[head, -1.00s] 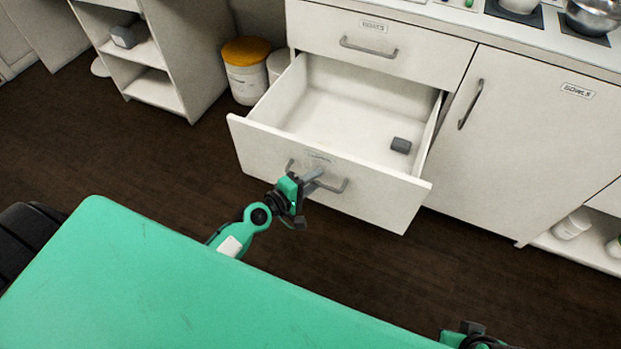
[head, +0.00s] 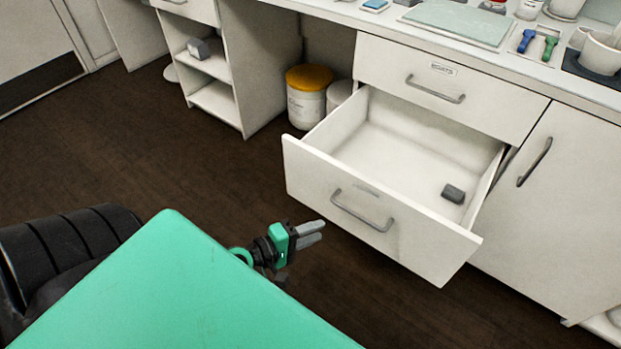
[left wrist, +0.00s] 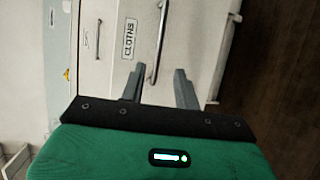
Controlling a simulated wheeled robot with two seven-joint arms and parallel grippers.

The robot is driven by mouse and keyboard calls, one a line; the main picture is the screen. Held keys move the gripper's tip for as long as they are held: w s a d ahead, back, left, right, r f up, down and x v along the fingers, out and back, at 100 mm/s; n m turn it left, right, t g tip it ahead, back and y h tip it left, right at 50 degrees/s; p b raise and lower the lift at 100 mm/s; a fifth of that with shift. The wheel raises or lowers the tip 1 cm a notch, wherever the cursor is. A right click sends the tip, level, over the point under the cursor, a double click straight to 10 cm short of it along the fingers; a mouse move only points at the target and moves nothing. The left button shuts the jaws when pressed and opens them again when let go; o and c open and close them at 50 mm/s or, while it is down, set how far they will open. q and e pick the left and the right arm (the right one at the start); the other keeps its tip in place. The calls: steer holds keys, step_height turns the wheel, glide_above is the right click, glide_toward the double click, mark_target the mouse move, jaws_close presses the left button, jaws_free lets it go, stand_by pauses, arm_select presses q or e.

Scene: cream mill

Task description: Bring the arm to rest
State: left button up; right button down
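My left gripper (head: 311,234) is in front of the open drawer (head: 330,187), to the lower left of its handle (head: 362,210). A strip of floor shows between the fingertips and the drawer front, so the gripper is off the handle. In the left wrist view, the two grey fingers (left wrist: 159,88) stand apart with nothing held between them. Beyond them are the drawer handle (left wrist: 158,45) and a label reading "CLOTHS" (left wrist: 129,39). The drawer is pulled well out and holds a small dark grey block (head: 453,194). My right gripper is not in view.
A closed drawer (head: 480,100) is above the open one, and a closed cupboard door (head: 570,190) is to its right. A white tub with a yellow lid (head: 307,105) stands on the floor to the left. Dark floor (head: 130,155) left of the drawer is clear.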

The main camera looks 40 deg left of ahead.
arm_select(q)
steer(key=shift+s+a+r, duration=0.1)
steer(key=shift+s, duration=0.05)
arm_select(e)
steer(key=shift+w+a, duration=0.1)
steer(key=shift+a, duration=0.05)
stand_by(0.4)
